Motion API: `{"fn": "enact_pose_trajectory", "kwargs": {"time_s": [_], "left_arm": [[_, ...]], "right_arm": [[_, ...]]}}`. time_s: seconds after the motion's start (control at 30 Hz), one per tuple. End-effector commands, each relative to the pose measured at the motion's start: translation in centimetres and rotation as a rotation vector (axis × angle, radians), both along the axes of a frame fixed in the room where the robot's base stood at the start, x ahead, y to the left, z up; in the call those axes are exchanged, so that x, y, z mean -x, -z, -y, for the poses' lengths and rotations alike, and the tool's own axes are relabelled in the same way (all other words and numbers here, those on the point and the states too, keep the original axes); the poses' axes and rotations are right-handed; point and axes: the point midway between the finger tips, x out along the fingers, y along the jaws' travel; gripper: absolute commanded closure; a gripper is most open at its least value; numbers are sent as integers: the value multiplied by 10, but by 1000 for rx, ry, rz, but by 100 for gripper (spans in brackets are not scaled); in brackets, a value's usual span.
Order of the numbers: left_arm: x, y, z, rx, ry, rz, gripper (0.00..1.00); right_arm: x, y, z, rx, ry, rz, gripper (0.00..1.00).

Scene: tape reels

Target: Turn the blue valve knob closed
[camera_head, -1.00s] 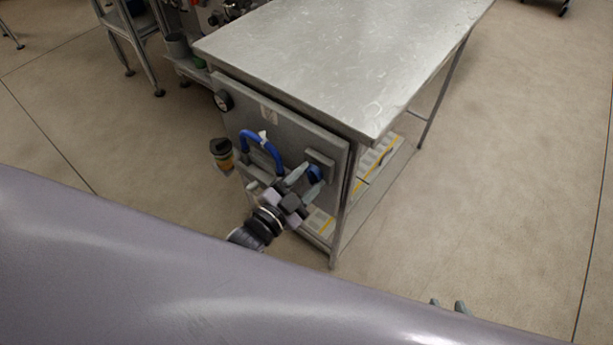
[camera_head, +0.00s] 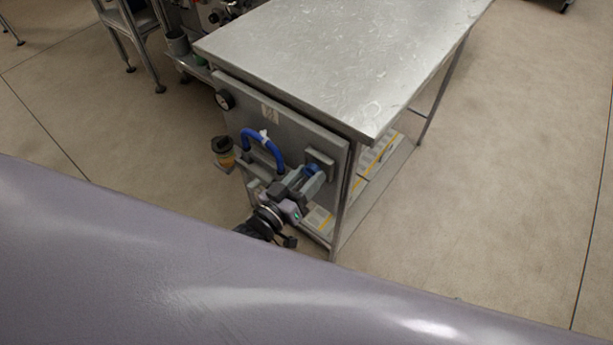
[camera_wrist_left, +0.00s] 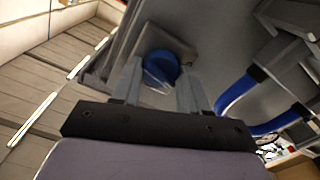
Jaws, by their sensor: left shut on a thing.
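The blue valve knob (camera_head: 312,170) is on a grey square block on the panel (camera_head: 290,147) at the end of the metal table. It also shows in the left wrist view (camera_wrist_left: 161,66). My left gripper (camera_head: 308,176) reaches the knob from below left in the head view. Its two fingers stand on either side of the knob in the left wrist view (camera_wrist_left: 158,82), shut on it. The fingers cover part of the knob's sides. My right gripper does not show.
A blue hose loop (camera_head: 265,146) is left of the knob on the panel. The metal table (camera_head: 340,60) stands above. The floor on the right is clear.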

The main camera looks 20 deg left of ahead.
Motion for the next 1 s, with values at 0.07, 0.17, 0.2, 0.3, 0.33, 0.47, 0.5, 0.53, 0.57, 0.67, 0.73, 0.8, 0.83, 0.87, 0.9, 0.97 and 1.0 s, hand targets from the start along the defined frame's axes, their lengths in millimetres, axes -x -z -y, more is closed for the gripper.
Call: {"fn": "enact_pose_trajectory", "kwargs": {"time_s": [0.07,0.17,0.2,0.3,0.33,0.47,0.5,0.53,0.57,0.67,0.73,0.8,0.83,0.87,0.9,0.97,1.0], "left_arm": [[1,1,0,49,1,-21,87],[1,1,-1,108,0,-42,87],[1,1,-1,127,0,-49,87],[1,1,-1,169,0,-64,87],[1,1,-1,181,0,-68,87],[1,1,0,214,1,-80,87],[1,1,0,221,1,-82,87],[1,1,0,225,1,-84,87],[1,1,0,229,0,-85,87],[1,1,0,235,0,-88,87],[1,1,0,237,0,-88,87],[1,1,0,237,0,-88,87],[1,1,0,237,0,-89,87],[1,1,0,237,0,-89,87],[1,1,0,237,0,-89,87],[1,1,0,237,0,-89,87],[1,1,0,237,0,-89,87]], "right_arm": [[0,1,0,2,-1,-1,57],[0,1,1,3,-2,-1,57],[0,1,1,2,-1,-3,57],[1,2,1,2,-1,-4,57],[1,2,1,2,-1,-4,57],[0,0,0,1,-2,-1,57],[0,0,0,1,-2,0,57],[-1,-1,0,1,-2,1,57],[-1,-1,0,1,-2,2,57],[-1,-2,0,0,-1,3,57],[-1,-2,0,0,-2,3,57],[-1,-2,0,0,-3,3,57],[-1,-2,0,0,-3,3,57],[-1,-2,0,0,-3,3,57],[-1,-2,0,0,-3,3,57],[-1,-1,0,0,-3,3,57],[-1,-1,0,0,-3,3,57]]}}
